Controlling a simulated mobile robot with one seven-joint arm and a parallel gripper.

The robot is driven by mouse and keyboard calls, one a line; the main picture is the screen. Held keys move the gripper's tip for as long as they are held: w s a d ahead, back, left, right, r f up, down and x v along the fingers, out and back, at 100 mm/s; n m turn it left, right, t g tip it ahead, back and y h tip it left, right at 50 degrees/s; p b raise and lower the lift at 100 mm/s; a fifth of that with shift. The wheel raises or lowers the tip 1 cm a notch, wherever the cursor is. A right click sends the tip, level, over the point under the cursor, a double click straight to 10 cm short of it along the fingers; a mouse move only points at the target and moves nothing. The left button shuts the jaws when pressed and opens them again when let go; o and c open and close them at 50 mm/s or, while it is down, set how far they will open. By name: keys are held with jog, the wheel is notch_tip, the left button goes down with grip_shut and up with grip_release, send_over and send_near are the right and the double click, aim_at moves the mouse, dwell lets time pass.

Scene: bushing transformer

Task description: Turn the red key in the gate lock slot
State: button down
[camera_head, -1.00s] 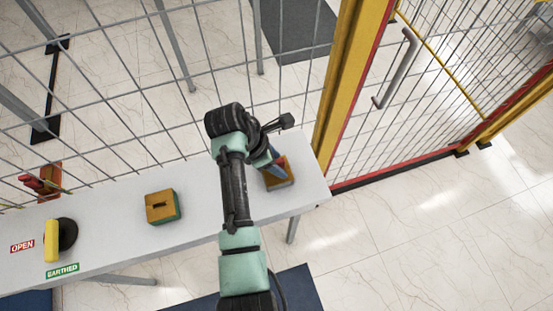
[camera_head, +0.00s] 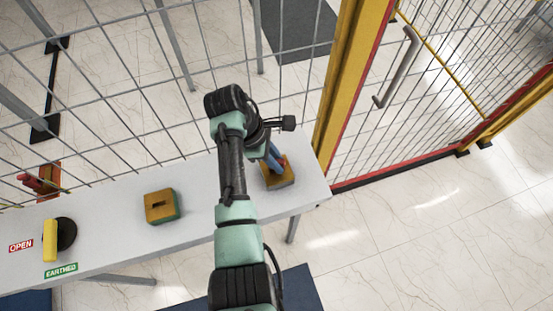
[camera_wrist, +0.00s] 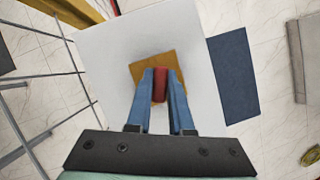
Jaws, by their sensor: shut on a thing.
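The red key (camera_wrist: 160,86) is between the blue fingers of my gripper (camera_wrist: 160,82) in the wrist view, and the fingers are shut on it. It is over the gate lock (camera_wrist: 176,61), a wooden-topped block at the right end of the table. In the head view, the lock (camera_head: 279,180) is partly behind my gripper (camera_head: 281,163), and a bit of red shows at the fingertips. The slot is hidden under the key and fingers, so I cannot tell how deep the key sits.
A second wooden block (camera_head: 161,206) with a dark slot stands mid-table. A yellow handle (camera_head: 50,240) on a black disc stands left, near OPEN (camera_head: 20,246) and EARTHED (camera_head: 62,270) labels. Mesh fence runs behind the table (camera_head: 110,222); a yellow post (camera_head: 345,85) rises at the right.

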jog(key=shift+m+g, duration=0.3)
jog(key=shift+m, duration=0.4)
jog(key=m+b, duration=0.1)
jog(key=m, duration=0.1)
jog(key=m+g+y+b, duration=0.1)
jog(key=m, duration=0.1)
jog(key=shift+f+g, duration=0.1)
jog(key=shift+g, duration=0.2)
jog(key=shift+m, duration=1)
jog(key=shift+b, duration=0.35)
jog(key=shift+m+g+y+b, duration=0.5)
jog(key=shift+m, duration=0.7)
jog(key=m+y, duration=0.1)
jog(key=m, duration=0.2)
jog(key=shift+g+b, duration=0.3)
jog(key=shift+b, duration=0.1)
jog(key=c, duration=0.7)
grip_release()
jog(key=shift+c, duration=0.2)
